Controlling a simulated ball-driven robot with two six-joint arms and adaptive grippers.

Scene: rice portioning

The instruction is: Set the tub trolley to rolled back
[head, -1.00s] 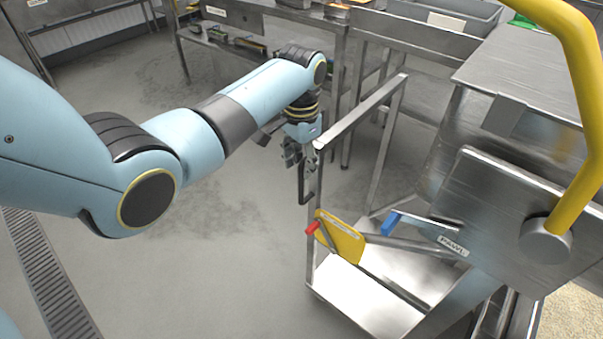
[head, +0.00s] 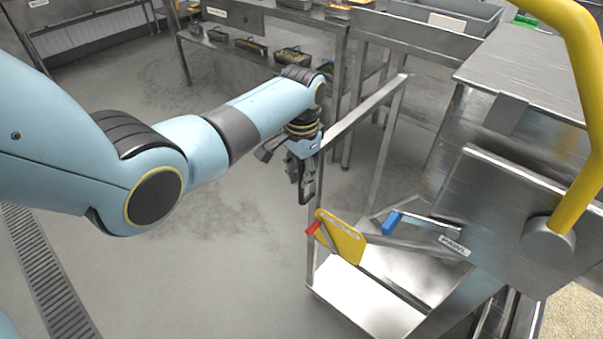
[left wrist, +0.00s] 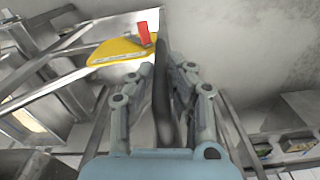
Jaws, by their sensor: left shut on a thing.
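A steel-framed trolley (head: 362,112) stands right of centre in the head view, with an upright frame and a low shelf (head: 358,300). My left gripper (head: 304,180) is at its near left upright, pointing down. In the left wrist view, its fingers (left wrist: 164,78) are closed around a dark upright bar (left wrist: 163,100), which looks like a handle. A yellow plate with a slot (head: 341,238) and a red knob (head: 313,228) sits lower on the frame; it also shows in the left wrist view (left wrist: 115,50). My right gripper is not in view.
A blue-handled lever (head: 391,223) and a "PAWL" label (head: 455,245) are to the right. A steel panel (head: 497,205) and thick yellow bar (head: 585,110) stand at the right edge. A steel bench (head: 270,10) is behind. The floor (head: 235,260) at left is clear.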

